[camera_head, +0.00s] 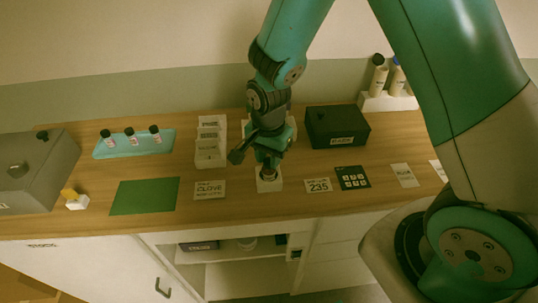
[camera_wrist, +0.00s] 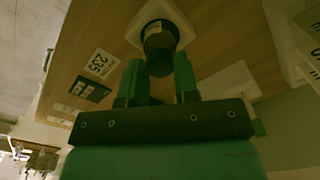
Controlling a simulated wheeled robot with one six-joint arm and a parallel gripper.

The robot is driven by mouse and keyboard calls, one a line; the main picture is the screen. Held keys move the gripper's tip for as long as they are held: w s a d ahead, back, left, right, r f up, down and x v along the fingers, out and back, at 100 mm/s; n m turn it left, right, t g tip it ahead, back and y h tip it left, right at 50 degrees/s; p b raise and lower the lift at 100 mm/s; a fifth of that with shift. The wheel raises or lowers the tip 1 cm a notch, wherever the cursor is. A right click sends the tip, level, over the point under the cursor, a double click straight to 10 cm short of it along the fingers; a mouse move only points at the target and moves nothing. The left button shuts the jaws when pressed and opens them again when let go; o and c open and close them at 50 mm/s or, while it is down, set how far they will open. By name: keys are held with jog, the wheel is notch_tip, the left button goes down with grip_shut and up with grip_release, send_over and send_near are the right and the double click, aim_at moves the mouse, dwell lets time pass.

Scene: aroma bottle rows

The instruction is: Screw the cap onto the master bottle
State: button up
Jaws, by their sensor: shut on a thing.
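The master bottle (camera_wrist: 156,30) stands in a white square holder (camera_head: 277,186), with a pale label patch on its dark body. A dark round cap (camera_wrist: 160,66) is between the two green fingers of my gripper (camera_wrist: 160,74), at the bottle's top. My gripper (camera_head: 268,162) is shut on the cap, pointing down over the holder. I cannot tell whether the cap is seated on the threads, as the fingers and dim light hide the joint. In the head view my gripper covers most of the bottle.
A teal tray (camera_head: 135,150) holds three small dark-capped bottles at the left. A white card stand (camera_head: 210,150) and a black box (camera_head: 337,128) flank my arm. A green mat (camera_head: 145,197) is clear. Cards, including a "235" card (camera_head: 318,185), lie along the front.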

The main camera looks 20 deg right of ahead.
jog(key=m, duration=0.9)
jog(key=shift+p, duration=0.3)
jog(key=m, duration=0.9)
jog(key=o, duration=0.8)
